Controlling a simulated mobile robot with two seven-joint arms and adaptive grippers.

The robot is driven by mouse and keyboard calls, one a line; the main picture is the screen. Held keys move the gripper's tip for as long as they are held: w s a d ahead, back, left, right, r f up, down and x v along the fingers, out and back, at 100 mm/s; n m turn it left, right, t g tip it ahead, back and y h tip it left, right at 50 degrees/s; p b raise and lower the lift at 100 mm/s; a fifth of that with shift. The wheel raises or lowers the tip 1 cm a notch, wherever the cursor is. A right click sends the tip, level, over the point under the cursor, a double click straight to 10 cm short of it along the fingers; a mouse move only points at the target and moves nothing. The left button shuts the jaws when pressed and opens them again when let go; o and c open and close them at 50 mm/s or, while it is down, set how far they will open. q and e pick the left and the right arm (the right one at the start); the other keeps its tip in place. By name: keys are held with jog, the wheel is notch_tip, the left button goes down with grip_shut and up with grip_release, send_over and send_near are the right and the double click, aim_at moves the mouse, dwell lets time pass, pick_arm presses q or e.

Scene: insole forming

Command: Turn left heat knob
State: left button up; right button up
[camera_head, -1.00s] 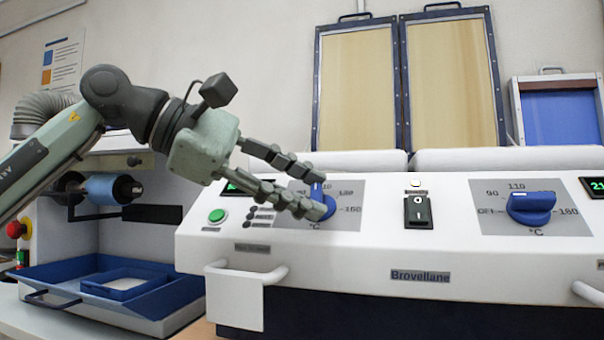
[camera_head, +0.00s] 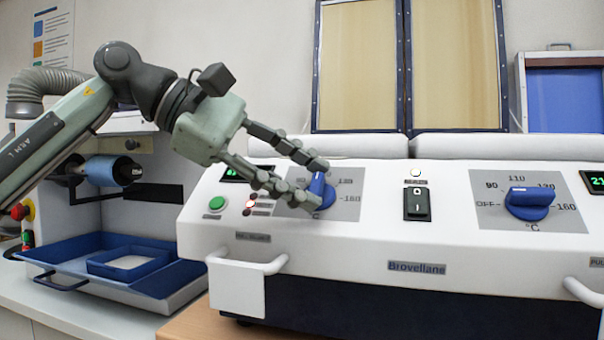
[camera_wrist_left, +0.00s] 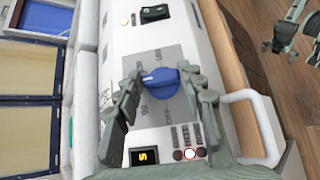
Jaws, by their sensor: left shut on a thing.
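The left heat knob (camera_head: 318,190) is blue and sits on a grey dial plate on the white machine's sloped front. My left gripper (camera_head: 319,184) has its two fingers on either side of this knob and is shut on it. The knob also shows between the fingers in the left wrist view (camera_wrist_left: 160,82). The fingers hide part of the knob and the left part of its scale in the head view. A grey-green gripper, seemingly my right one (camera_wrist_left: 285,35), shows at the top right of the left wrist view, over the wooden floor; its jaw state is unclear.
The right heat knob (camera_head: 530,203), a black rocker switch (camera_head: 417,203) and a green button (camera_head: 217,203) share the panel. A red lamp (camera_head: 251,203) glows beside the button. A white handle (camera_head: 240,275) juts out below. A blue tray (camera_head: 75,255) stands at left.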

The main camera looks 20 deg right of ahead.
pick_arm(q)
jog(key=shift+f, duration=0.1)
jog(key=o, duration=1.2)
jog(key=shift+c, duration=0.2)
jog(key=v, duration=1.2)
jog(key=shift+w, duration=0.1)
